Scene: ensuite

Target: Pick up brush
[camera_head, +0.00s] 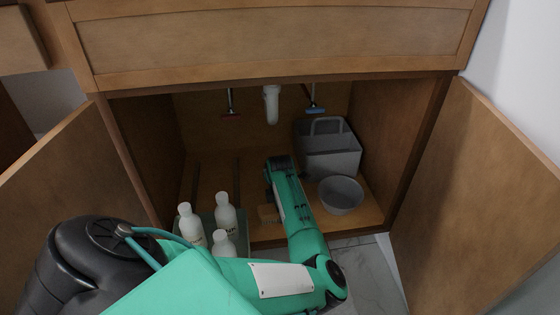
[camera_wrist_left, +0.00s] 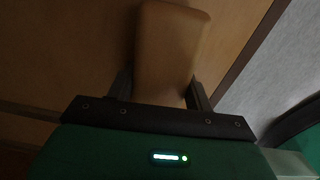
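The brush (camera_head: 267,213) is a small tan wooden piece low on the cabinet floor, just left of my left forearm. In the left wrist view the tan brush (camera_wrist_left: 168,50) fills the space between the two fingers of my left gripper (camera_wrist_left: 160,90). The fingers stand close along both its sides. I cannot tell whether they press on it. In the head view my left arm reaches into the cabinet, and its fingers are hard to make out. My right gripper is in neither view.
White bottles (camera_head: 226,212) stand left of the brush. A grey caddy (camera_head: 329,150) and a grey bowl (camera_head: 341,195) stand to its right. A white drain pipe (camera_head: 271,104) hangs above. Open doors (camera_head: 484,200) flank the cabinet.

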